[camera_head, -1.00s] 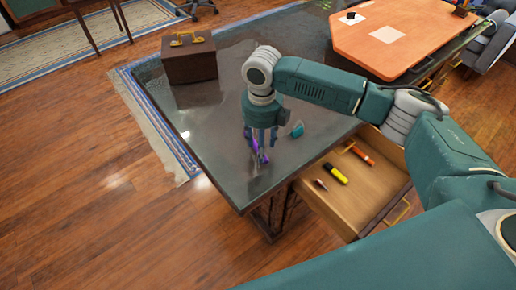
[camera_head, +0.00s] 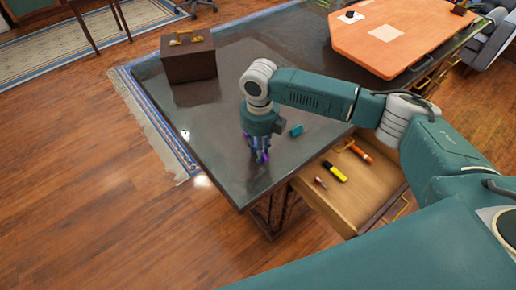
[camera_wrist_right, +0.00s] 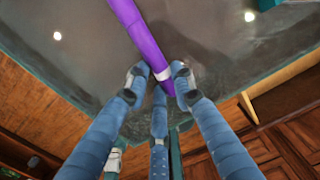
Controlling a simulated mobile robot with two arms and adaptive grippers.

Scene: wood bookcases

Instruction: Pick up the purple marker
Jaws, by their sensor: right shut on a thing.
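The purple marker (camera_wrist_right: 140,35) is long, with a pale band near one end, and lies at the dark desk top (camera_head: 215,130). My right gripper (camera_head: 258,157) points down at the near corner of the desk. Its fingers are shut on the marker, and they show around the banded end in the right wrist view (camera_wrist_right: 158,85). In the head view only small purple parts of the marker (camera_head: 265,157) show between the fingers. Whether it is lifted off the desk I cannot tell. My left gripper is not in view.
A teal block (camera_head: 297,130) lies on the desk right of my right gripper. An open drawer (camera_head: 345,205) holds a yellow marker (camera_head: 334,171), an orange marker (camera_head: 361,152) and a small reddish one (camera_head: 320,183). A brown box (camera_head: 190,65) stands at the desk's far left.

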